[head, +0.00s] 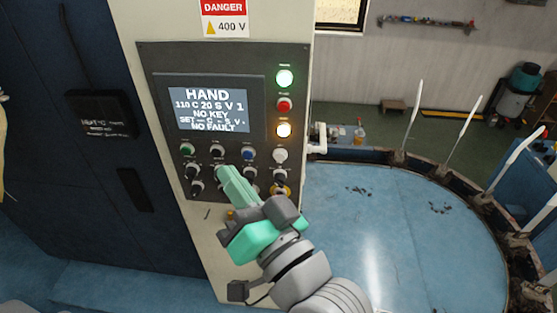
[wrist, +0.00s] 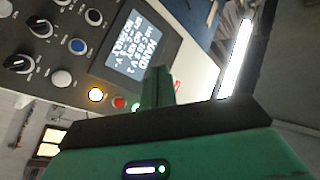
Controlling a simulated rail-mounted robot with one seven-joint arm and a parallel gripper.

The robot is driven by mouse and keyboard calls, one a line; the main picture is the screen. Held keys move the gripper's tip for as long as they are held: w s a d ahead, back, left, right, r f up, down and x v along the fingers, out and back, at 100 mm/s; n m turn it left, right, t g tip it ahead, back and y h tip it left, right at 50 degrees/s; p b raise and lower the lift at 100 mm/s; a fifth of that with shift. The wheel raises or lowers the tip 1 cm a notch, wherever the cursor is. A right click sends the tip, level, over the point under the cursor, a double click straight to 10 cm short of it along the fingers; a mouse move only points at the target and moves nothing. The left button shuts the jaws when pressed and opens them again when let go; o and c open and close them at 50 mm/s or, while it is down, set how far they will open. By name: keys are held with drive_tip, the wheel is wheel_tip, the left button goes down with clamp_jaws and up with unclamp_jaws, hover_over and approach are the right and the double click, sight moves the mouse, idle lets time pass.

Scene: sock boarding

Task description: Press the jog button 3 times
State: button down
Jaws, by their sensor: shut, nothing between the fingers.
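The control panel (head: 160,80) carries a row of push buttons under its screen: green (head: 187,150), black (head: 217,150), blue (head: 248,154) and white (head: 280,155). Their labels are too small to read, so I cannot tell which is the jog button. The blue button (wrist: 77,46) and white button (wrist: 61,78) also show in the wrist view. My gripper (head: 222,171) is shut and empty. In the head view its tips overlap the panel just below the black button and hide part of the lower row. I cannot tell whether they touch. In the wrist view, the fingers (wrist: 158,84) appear beside the screen, apart from the buttons.
The screen (head: 211,108) reads HAND, NO KEY and NO FAULT. Green (head: 285,78) and amber (head: 284,130) lamps are lit, with a red one (head: 284,104) between. Black knobs (head: 197,188) stick out below the buttons. A round blue table (head: 400,230) with upright white boards stands right.

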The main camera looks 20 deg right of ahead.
sight(280, 157)
drive_tip(key=d+f+m+y, duration=0.1)
drive_tip(key=d+f+m, duration=0.3)
drive_tip(key=f, duration=0.5)
drive_tip(key=shift+s+d+g+b, duration=0.3)
drive_tip(key=shift+s+d+b, duration=0.15)
drive_tip(key=shift+d, duration=0.8)
drive_tip(key=shift+w+d+b, duration=0.35)
drive_tip(key=shift+w+d, duration=0.35)
drive_tip(key=shift+w, duration=0.6)
drive_tip(key=shift+w+d+b, duration=0.35)
drive_tip(key=shift+w+d, duration=0.4)
drive_tip(key=shift+w, duration=0.55)
drive_tip(key=shift+w+d+b, duration=0.35)
drive_tip(key=shift+w+d, duration=0.35)
drive_tip(key=shift+w, duration=0.6)
drive_tip(key=shift+w, duration=0.1)
drive_tip(key=shift+w+d+b, duration=0.2)
drive_tip(key=shift+w+b, duration=0.05)
drive_tip(key=shift+b, duration=0.1)
